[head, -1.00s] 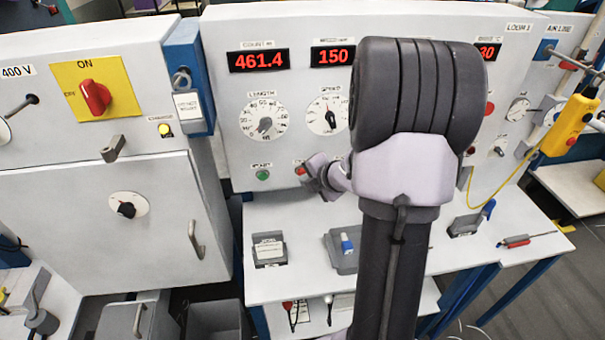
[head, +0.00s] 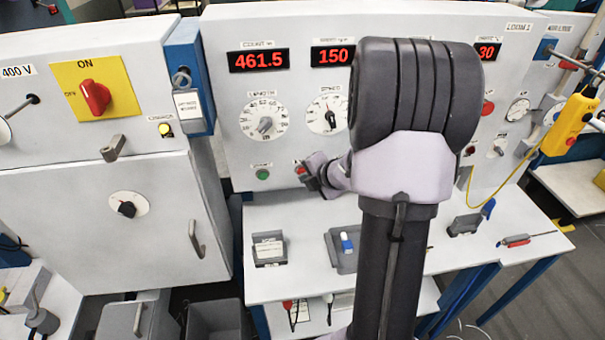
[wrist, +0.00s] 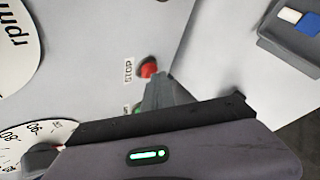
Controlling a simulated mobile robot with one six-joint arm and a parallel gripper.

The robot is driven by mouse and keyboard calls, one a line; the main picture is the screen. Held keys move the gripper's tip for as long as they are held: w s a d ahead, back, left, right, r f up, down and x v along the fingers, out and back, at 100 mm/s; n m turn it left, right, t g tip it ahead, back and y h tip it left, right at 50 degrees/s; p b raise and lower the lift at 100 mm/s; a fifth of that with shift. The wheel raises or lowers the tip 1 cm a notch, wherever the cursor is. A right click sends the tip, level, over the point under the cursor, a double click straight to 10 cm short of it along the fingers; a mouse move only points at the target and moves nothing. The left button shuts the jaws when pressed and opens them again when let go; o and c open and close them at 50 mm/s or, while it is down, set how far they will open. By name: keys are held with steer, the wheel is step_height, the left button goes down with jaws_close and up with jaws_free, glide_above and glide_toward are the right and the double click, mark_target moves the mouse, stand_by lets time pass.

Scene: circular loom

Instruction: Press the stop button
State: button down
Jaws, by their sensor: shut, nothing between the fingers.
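The stop button (wrist: 148,68) is a small red knob on the pale panel, beside its STOP label (wrist: 128,71) in the wrist view. In the head view the stop button (head: 300,168) shows at the lower part of the panel, partly hidden by my gripper (head: 306,175). My gripper (wrist: 160,86) is shut and empty, its fingertips right by the button's lower edge in the wrist view. I cannot tell whether they touch it.
A green button (head: 263,174) sits left of the stop button. The length dial (head: 264,120) and speed dial (head: 328,115) are above. Below, the table (head: 295,210) holds a small tray with a blue-and-white item (head: 347,243). My arm hides part of the panel.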

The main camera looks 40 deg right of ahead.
steer(key=shift+s+a, duration=0.4)
steer(key=shift+s, duration=0.25)
steer(key=s+a, duration=0.1)
steer(key=s+b, duration=0.1)
steer(key=s, duration=0.1)
steer(key=s+a+b, duration=0.1)
steer(key=shift+s+a, duration=0.15)
steer(key=shift+a, duration=0.15)
stand_by(1.7)
